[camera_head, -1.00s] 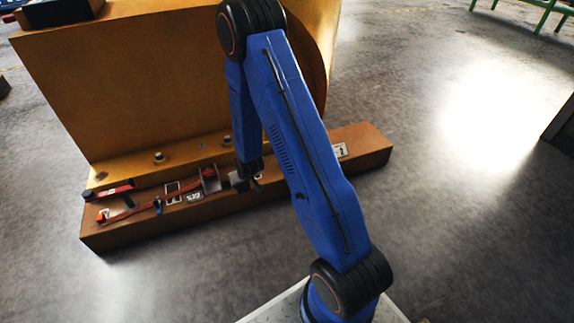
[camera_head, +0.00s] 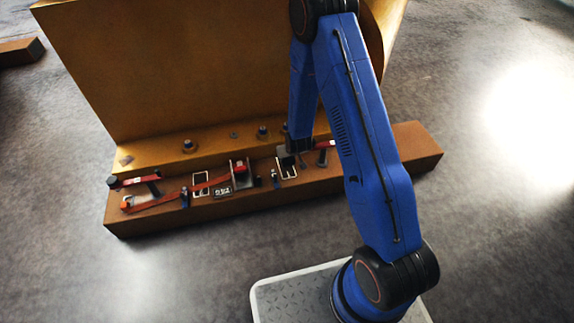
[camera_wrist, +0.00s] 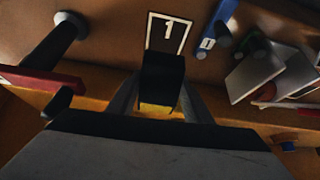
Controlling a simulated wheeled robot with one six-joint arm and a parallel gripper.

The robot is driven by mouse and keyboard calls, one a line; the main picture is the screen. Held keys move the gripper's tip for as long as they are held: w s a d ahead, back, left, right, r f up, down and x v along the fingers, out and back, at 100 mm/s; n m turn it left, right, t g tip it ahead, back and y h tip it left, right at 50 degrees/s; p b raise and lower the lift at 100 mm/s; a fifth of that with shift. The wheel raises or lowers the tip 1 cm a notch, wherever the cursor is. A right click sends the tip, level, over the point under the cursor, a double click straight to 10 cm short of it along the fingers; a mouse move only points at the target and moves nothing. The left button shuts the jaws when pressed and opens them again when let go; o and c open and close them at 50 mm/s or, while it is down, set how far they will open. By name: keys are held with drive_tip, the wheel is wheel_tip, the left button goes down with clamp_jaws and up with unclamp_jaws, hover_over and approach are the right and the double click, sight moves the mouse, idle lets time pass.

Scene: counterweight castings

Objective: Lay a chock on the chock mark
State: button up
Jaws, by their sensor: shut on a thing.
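My gripper (camera_wrist: 158,103) is shut on a dark block, seemingly a chock (camera_wrist: 162,74), with a yellow patch near its lower end. In the wrist view a white-outlined rectangle marked 1 (camera_wrist: 168,33) lies just beyond the block, which hides its near edge. In the head view my gripper (camera_head: 298,146) hangs over the brown beam (camera_head: 390,155), beside a white-outlined mark (camera_head: 288,170). Another white-outlined mark (camera_head: 201,185) lies further left.
A grey metal bracket (camera_wrist: 255,72) and a blue bar (camera_wrist: 218,27) stand right of the mark in the wrist view. A red bar (camera_wrist: 42,80) is at left. A red strap (camera_head: 160,200) runs along the beam's left part. A tall yellow casting (camera_head: 200,70) rises behind.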

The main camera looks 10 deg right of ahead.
drive_tip(key=shift+a+f, duration=0.1)
drive_tip(key=shift+f, duration=3.3)
drive_tip(key=shift+f, duration=0.1)
drive_tip(key=o, duration=1.3)
drive_tip(key=shift+c, duration=0.2)
